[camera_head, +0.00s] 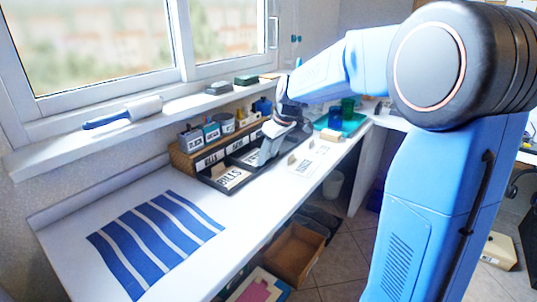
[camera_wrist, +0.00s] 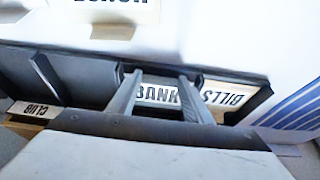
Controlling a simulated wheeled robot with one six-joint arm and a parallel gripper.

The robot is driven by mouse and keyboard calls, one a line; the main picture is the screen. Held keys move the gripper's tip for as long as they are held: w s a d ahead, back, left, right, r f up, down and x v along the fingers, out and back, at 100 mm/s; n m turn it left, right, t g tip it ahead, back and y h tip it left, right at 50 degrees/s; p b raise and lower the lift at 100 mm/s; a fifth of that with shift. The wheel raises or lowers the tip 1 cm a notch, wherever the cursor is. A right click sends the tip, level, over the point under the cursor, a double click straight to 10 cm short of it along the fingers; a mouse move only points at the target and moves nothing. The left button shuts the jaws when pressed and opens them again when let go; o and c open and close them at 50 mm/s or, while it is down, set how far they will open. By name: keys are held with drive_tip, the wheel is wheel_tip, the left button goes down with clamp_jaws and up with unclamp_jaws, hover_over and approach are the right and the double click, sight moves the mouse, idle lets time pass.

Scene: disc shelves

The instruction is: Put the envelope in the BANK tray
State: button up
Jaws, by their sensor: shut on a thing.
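My gripper (camera_head: 266,152) reaches down over the row of dark trays on the desk. In the wrist view its two fingers (camera_wrist: 160,95) stand on either side of a pale piece marked BANK (camera_wrist: 158,96). The jaws are shut on what I take to be the envelope, but its outline is largely hidden, and I cannot tell whether the BANK marking is on it or on the tray below. The tray with the BILLS label (camera_head: 231,178) lies to the left of the gripper in the head view. Its label also shows in the wrist view (camera_wrist: 224,95).
A CLUB label (camera_wrist: 35,109) shows at the wrist view's left. A wooden organiser (camera_head: 184,163) with tins stands behind the trays. Pale cards (camera_head: 303,165) lie on the desk to the right. A striped blue mat (camera_head: 155,236) lies at left. A lint roller (camera_head: 122,113) is on the sill.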

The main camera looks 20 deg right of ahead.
drive_tip(key=shift+f, duration=0.85)
drive_tip(key=o, duration=1.1)
drive_tip(key=shift+s+f, duration=0.1)
drive_tip(key=shift+s, duration=0.05)
